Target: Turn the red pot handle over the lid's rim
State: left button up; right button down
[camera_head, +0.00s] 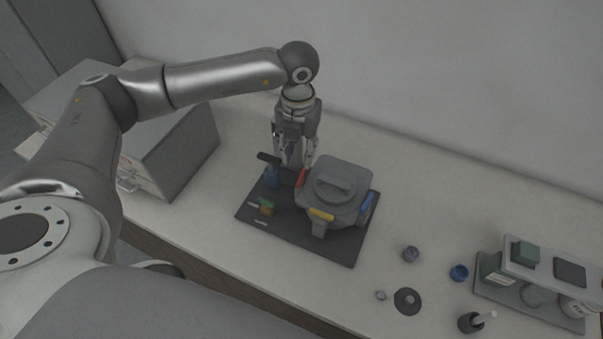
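The grey pot (312,199) stands on a dark mat with its grey lid (341,182) on top. The red handle (301,178) is on the pot's upper left side and looks upright beside the lid's rim. My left gripper (296,165) points down just above the red handle. Its fingers are apart, with the fingertips close to the handle; I cannot tell whether they touch it. A yellow handle (321,214) is at the pot's front and a blue handle (367,203) at its right. My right gripper is out of view.
A grey box (180,150) is further left. Small cups (410,254) and a rack (535,285) are at right. The wall is behind.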

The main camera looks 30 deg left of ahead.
aim_at(299, 182)
pick_arm(q)
notch_tip(299, 182, down, 9)
jog(key=p, duration=0.3)
jog(key=shift+s+p, duration=0.15)
jog(key=shift+p, duration=0.15)
jog(key=shift+f, duration=0.75)
jog(key=shift+c, duration=0.5)
grip_shut()
